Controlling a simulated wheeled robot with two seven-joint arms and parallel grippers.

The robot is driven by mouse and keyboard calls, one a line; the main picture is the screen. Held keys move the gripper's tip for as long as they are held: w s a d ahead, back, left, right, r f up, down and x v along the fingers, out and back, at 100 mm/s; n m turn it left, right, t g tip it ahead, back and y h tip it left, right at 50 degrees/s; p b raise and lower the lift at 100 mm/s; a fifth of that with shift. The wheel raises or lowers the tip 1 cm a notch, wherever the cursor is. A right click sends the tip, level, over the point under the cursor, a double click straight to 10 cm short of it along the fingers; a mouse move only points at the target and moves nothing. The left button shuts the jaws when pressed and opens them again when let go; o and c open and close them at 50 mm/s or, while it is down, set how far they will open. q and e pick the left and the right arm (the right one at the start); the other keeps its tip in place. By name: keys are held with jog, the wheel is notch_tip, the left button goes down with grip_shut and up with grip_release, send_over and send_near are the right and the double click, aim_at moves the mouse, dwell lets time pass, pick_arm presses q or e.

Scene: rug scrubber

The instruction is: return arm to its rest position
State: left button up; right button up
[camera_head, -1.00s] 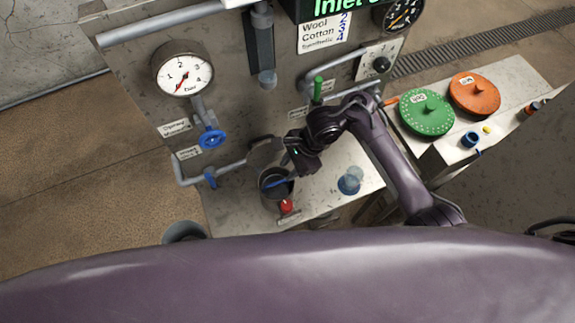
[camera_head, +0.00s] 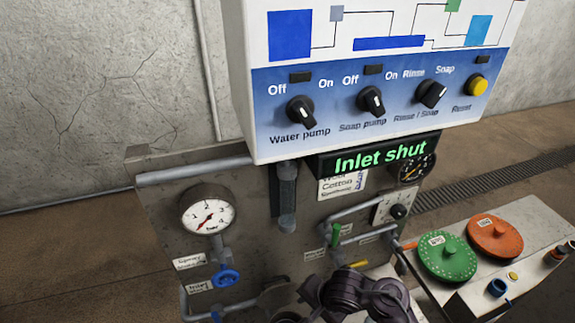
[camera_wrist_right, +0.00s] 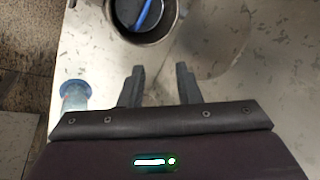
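My right arm (camera_head: 352,297) shows at the bottom edge of the head view, in front of the machine's lower panel. Its gripper is mostly cut off there. In the right wrist view the gripper (camera_wrist_right: 160,78) is open, its two dark fingers apart with nothing between them. A round metal cup (camera_wrist_right: 160,36) with a blue stick (camera_wrist_right: 148,14) in it stands just beyond the fingertips. My left arm and gripper are not in view.
The machine has a control box with knobs (camera_head: 372,100) and an "Inlet shut" display (camera_head: 380,156). A pressure gauge (camera_head: 207,210) and a blue valve (camera_head: 227,278) are at left. Green (camera_head: 447,262) and orange (camera_head: 494,232) lids are at right. A clear blue cup (camera_wrist_right: 75,97) stands left of the gripper.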

jog(key=s+d+r+n+h, duration=0.3)
jog(key=s+d+r+n, duration=0.8)
jog(key=d, duration=0.3)
notch_tip(320, 180, down, 38)
jog(key=s+g+b, duration=0.1)
jog(key=s+b, duration=0.2)
jog(key=b, duration=0.5)
jog(key=s+d+f+b, duration=0.1)
jog(key=s+f+b, duration=0.1)
jog(key=s+f, duration=0.7)
jog(key=s+d+f+g+b, duration=0.1)
jog(key=s+d+f+b, duration=0.1)
jog(key=s+f, duration=0.8)
notch_tip(320, 180, down, 4)
jog(key=shift+d+r+m+b, duration=0.25)
jog(key=shift+m+b, duration=0.05)
jog(key=shift+b, duration=0.1)
